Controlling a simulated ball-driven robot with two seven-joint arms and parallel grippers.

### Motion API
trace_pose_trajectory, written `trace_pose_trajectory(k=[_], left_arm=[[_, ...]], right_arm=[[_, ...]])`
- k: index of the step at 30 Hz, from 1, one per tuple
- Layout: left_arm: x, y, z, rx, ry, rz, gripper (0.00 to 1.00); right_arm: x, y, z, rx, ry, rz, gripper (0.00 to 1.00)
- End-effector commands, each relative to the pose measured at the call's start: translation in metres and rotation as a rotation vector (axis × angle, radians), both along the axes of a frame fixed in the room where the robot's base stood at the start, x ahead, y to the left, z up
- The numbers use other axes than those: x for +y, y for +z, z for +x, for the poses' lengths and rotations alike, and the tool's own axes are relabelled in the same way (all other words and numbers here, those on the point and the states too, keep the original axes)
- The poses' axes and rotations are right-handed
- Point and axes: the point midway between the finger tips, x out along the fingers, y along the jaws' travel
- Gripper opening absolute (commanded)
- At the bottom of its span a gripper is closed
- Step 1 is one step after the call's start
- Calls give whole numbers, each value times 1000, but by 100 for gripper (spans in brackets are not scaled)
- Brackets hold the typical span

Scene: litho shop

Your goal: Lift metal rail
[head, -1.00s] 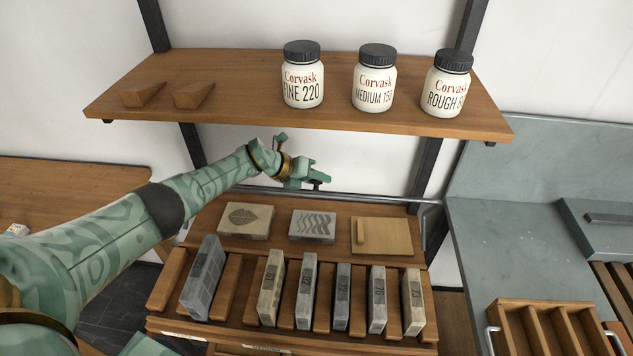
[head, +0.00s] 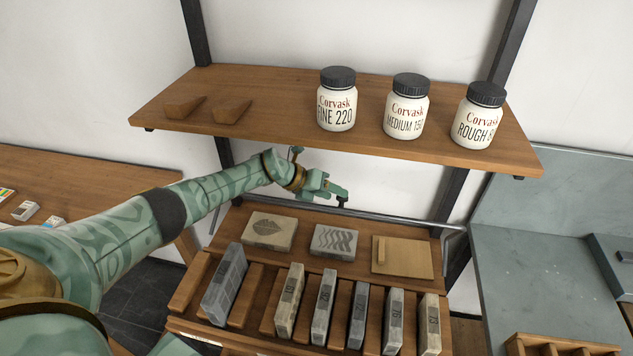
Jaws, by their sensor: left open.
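The metal rail (head: 405,219) is a thin grey bar along the back edge of the wooden rack, with a bent end (head: 455,236) at the right. My left gripper (head: 342,199) reaches in from the left, below the wall shelf, with its dark fingertip at the rail's middle. It is open. The fingers overlap the rail in the picture, and I cannot tell whether they touch it. My right gripper is not in view.
The wall shelf (head: 290,125) overhead holds two wooden wedges and three Corvask jars (head: 405,107). The rack's top (head: 300,257) carries two carved stones and a wooden board (head: 403,258). Several stone slabs stand in slots below. A grey bench (head: 515,265) stands at right.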

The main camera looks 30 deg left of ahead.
Motion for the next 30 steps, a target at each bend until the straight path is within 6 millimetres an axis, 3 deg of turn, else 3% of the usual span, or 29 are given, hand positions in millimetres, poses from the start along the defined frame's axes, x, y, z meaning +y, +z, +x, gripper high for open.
trace_pose_trajectory(k=[3,11,30], left_arm=[[19,21,-16,1,0,3,50],[41,43,-38,3,-1,0,50],[37,45,-40,-6,-1,-15,50]], right_arm=[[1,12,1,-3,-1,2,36],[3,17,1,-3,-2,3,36],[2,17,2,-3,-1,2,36]])
